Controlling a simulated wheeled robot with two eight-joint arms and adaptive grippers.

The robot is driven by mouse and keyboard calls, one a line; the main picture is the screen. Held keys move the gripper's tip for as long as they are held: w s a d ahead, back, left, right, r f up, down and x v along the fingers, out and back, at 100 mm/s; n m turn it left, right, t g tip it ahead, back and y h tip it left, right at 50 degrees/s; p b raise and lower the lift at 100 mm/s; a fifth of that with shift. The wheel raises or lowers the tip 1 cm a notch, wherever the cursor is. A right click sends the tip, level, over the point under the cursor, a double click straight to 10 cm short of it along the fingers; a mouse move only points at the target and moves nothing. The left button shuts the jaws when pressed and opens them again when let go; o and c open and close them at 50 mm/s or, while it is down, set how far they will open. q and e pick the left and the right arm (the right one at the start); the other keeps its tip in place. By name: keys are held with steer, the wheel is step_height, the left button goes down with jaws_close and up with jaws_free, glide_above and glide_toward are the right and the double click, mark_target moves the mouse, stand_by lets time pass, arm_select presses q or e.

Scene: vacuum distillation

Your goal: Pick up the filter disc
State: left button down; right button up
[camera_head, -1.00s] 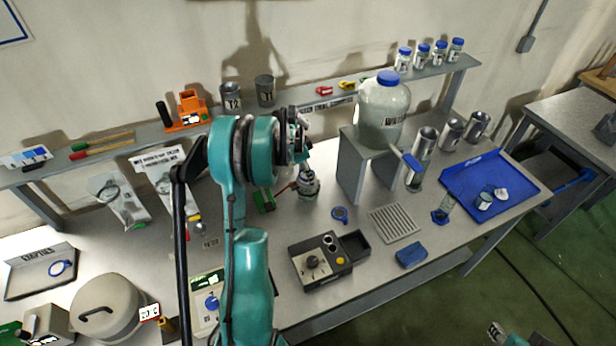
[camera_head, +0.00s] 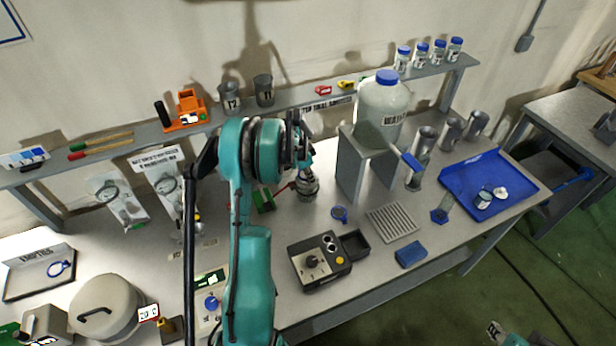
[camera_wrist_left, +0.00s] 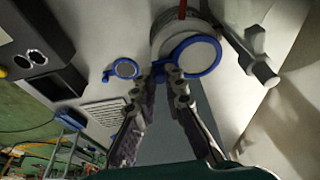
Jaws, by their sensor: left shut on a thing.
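My left gripper (camera_wrist_left: 166,76) is shut on the edge of a filter disc (camera_wrist_left: 196,54), a pale round plate with a blue rim. In the wrist view the disc overlaps a round pale vessel (camera_wrist_left: 166,30) with a red tube; I cannot tell whether they touch. In the head view my left gripper (camera_head: 305,165) is by this vessel (camera_head: 307,188), and the disc is hard to make out. Only a small part of my right arm shows at the bottom right.
A large blue-capped bottle (camera_head: 381,112) stands on a grey stand (camera_head: 364,165) right of the gripper. A slotted plate (camera_head: 391,222), a control box (camera_head: 318,262) and a blue tray (camera_head: 462,180) are on the bench. A shelf (camera_head: 330,107) runs behind.

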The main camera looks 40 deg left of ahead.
arm_select(q)
step_height(320, 180, up, 4)
steer(key=shift+r, duration=0.1)
steer(key=w+d+r, duration=0.2)
steer(key=d+r, duration=0.4)
steer(key=d, duration=0.4)
steer(key=a+f+n+y+p, duration=0.15)
steer(key=a+n+p, duration=0.25)
steer(key=a, duration=0.4)
steer(key=s+b+x, duration=0.1)
steer(key=b+x, duration=0.2)
steer(key=x, duration=0.4)
steer(key=shift+s+f+b, duration=0.3)
steer(key=shift+s+f, duration=0.1)
steer(key=shift+s, duration=0.3)
steer(key=shift+f+b, duration=0.55)
steer(key=shift+f, duration=0.05)
